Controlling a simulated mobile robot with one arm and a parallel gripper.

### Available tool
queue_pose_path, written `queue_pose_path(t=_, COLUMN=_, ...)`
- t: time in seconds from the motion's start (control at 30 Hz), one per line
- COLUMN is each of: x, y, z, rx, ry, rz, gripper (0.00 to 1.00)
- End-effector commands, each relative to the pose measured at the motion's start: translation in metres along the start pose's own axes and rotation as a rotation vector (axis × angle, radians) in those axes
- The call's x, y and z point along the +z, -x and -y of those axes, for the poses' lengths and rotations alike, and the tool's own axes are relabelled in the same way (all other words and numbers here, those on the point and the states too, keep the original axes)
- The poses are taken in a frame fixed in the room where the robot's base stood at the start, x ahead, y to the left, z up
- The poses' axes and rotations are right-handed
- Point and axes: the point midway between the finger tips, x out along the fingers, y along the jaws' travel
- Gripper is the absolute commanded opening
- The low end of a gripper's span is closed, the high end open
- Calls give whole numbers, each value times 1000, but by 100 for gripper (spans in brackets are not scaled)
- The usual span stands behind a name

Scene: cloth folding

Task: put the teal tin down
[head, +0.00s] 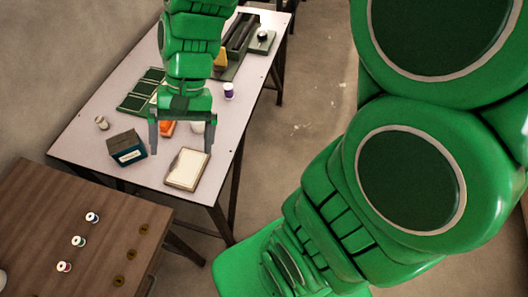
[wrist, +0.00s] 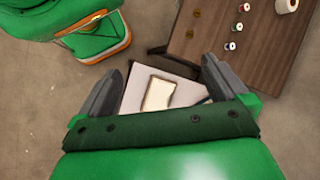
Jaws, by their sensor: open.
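The cream-topped tray (head: 187,169) lies at the table's (head: 85,141) front edge. An orange item (head: 167,128), a small jar (head: 101,122) and a purple-banded spool (head: 229,91) stand nearby. A brown table (head: 35,215) with several spools is at the lower left.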

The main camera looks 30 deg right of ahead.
Motion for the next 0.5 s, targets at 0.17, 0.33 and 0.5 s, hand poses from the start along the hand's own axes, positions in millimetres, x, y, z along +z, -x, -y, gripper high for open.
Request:
queue_pose_path(t=0.17, x=27, y=8, z=-31, rx=98, ry=62, rz=-55, gripper=100)
queue_pose_path(t=0.33, x=52, y=14, z=-63, rx=192, ry=108, rz=-101, gripper=100)
queue_pose_path(t=0.5, x=74, y=21, z=-95, rx=285, ry=144, rz=-144, gripper=100)
